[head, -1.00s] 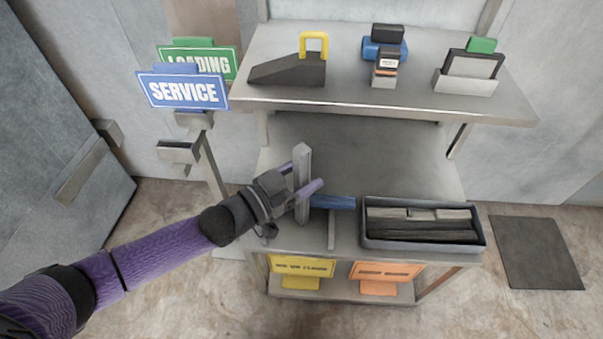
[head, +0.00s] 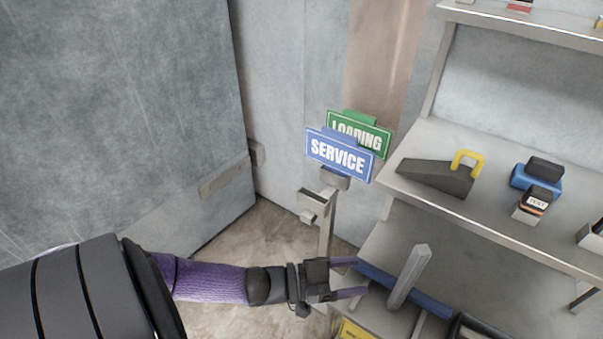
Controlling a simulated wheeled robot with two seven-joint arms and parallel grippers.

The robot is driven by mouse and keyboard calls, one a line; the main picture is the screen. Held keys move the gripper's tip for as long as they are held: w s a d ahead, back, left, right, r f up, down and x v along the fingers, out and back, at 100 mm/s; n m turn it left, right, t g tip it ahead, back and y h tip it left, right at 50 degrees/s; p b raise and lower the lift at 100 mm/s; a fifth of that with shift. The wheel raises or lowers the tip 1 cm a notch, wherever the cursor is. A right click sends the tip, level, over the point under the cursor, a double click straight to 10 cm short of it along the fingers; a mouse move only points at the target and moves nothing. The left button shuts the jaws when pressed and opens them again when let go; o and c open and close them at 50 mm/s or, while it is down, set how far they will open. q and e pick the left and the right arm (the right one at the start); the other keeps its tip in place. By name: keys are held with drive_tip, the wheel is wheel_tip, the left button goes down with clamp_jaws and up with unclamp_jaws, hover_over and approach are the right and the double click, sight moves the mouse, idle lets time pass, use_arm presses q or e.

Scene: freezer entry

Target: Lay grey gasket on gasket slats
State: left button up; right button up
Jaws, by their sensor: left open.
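My left gripper (head: 348,277) is open, with nothing seen between its purple fingers. It is over the left end of the lower shelf, left of a light grey upright bar (head: 409,277) and apart from it. A long blue bar (head: 432,305) runs past the upright bar, its left end near my fingers. A thin grey slat (head: 418,325) shows below the blue bar. I cannot tell for sure which piece is the grey gasket. A dark tray (head: 475,328) is cut off at the bottom edge, its contents mostly hidden. My right gripper is not in view.
Blue SERVICE (head: 340,155) and green LOADING (head: 345,131) signs stand on a post left of the shelves. The upper shelf holds a dark wedge (head: 435,177) with a yellow handle and a blue block (head: 522,179). A yellow sign (head: 352,330) is below. Floor shows at left.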

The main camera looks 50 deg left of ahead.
use_arm(q)
drive_tip(key=s+a+f+n+g+y, duration=0.25)
drive_tip(key=s+f+y, duration=0.2)
drive_tip(key=f, duration=0.65)
drive_tip(key=s+a+f+g+y, duration=0.3)
drive_tip(key=s+f+g+y, duration=0.35)
drive_tip(key=s+f, duration=0.95)
drive_tip(key=s+d+n+g, duration=0.15)
drive_tip(key=s+g, duration=0.25)
drive_tip(key=s, duration=0.8)
drive_tip(key=s+d+g, duration=0.3)
drive_tip(key=s+g, duration=0.2)
drive_tip(key=s, duration=0.7)
drive_tip(key=w+r+t+p, duration=0.1)
drive_tip(key=w+r+p, duration=0.1)
drive_tip(key=r+p, duration=0.7)
drive_tip(key=w+r+t+p, duration=0.1)
drive_tip(key=w+r+p, duration=0.2)
drive_tip(key=r+p, duration=0.6)
drive_tip(key=shift+w+a+r+h+p, duration=0.2)
drive_tip(key=shift+w+h+p, duration=0.2)
drive_tip(key=shift+p, duration=0.65)
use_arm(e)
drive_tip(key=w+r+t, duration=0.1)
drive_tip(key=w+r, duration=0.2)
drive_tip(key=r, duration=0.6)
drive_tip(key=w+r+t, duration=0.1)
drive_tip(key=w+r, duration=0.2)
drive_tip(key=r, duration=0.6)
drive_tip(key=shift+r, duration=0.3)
